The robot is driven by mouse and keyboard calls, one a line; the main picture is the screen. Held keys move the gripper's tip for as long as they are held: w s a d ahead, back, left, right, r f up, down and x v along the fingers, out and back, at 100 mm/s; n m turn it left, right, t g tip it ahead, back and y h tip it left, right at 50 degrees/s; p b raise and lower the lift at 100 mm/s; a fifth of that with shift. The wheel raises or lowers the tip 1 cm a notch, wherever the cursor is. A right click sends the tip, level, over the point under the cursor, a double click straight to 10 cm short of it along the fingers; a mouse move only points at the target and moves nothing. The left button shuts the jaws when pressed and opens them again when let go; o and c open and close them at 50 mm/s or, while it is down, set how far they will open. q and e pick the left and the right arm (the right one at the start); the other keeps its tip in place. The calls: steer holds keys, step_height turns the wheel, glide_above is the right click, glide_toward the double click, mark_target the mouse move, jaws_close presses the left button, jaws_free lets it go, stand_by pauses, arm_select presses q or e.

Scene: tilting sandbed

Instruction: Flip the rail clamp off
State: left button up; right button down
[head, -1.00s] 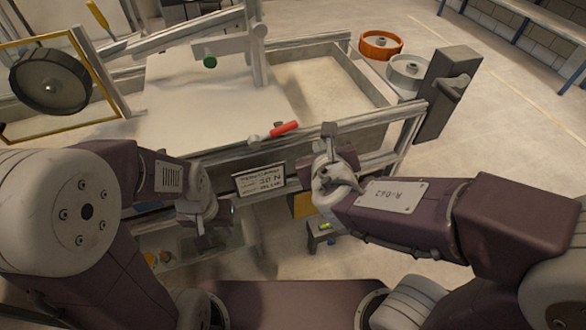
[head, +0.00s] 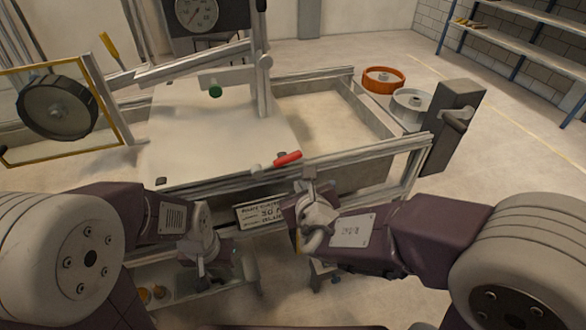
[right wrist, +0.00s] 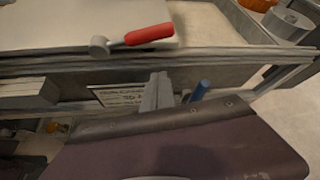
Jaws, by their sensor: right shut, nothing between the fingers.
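The rail clamp has a red lever handle (head: 288,159) and a pale round pivot (head: 257,168). It sits on the front metal rail (head: 215,181) of the sandbed, with the handle pointing right and slightly up.
A dial gauge (head: 196,14) is at the top.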

mark_target(278, 163)
steer(key=w, duration=0.1)
steer(key=w+a+r+p, duration=0.1)
steer(key=w, duration=0.1)
steer(key=w+a+p, duration=0.1)
steer(key=shift+w+r, duration=0.2)
steer(key=shift+w, duration=0.1)
